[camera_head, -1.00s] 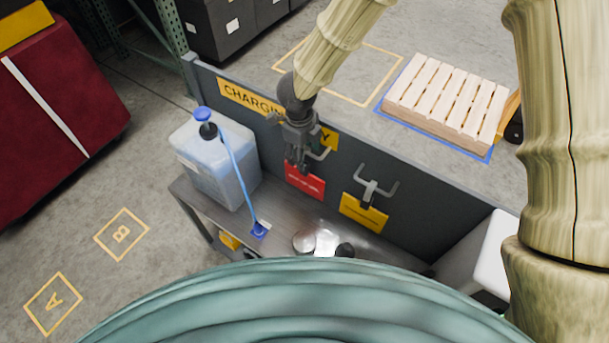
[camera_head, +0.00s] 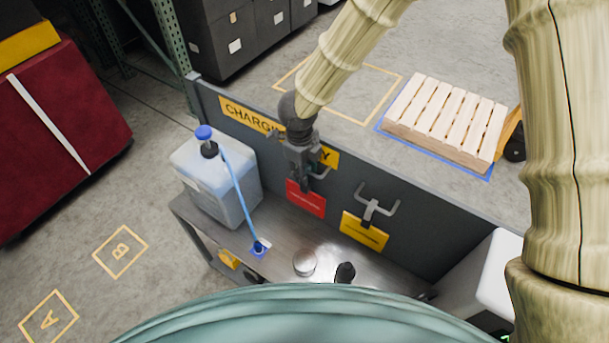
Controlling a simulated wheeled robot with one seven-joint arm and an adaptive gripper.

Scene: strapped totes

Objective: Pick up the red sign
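The red sign (camera_head: 306,200) hangs upright on the dark grey panel, below the yellow charging lettering. Its upper part is partly hidden by my gripper. My gripper (camera_head: 305,186) points down in front of the panel, with its fingertips overlapping the sign's top edge. The fingers look close together, but I cannot tell whether they grip the sign. A grey hook shows just right of the fingers.
A yellow sign (camera_head: 364,231) hangs below a second grey hook (camera_head: 378,204) to the right. On the metal bench (camera_head: 283,226) stand a translucent jug (camera_head: 216,184) with a blue hose, a round metal object (camera_head: 304,262) and a small black object (camera_head: 345,272). A wooden pallet (camera_head: 445,118) lies behind the panel.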

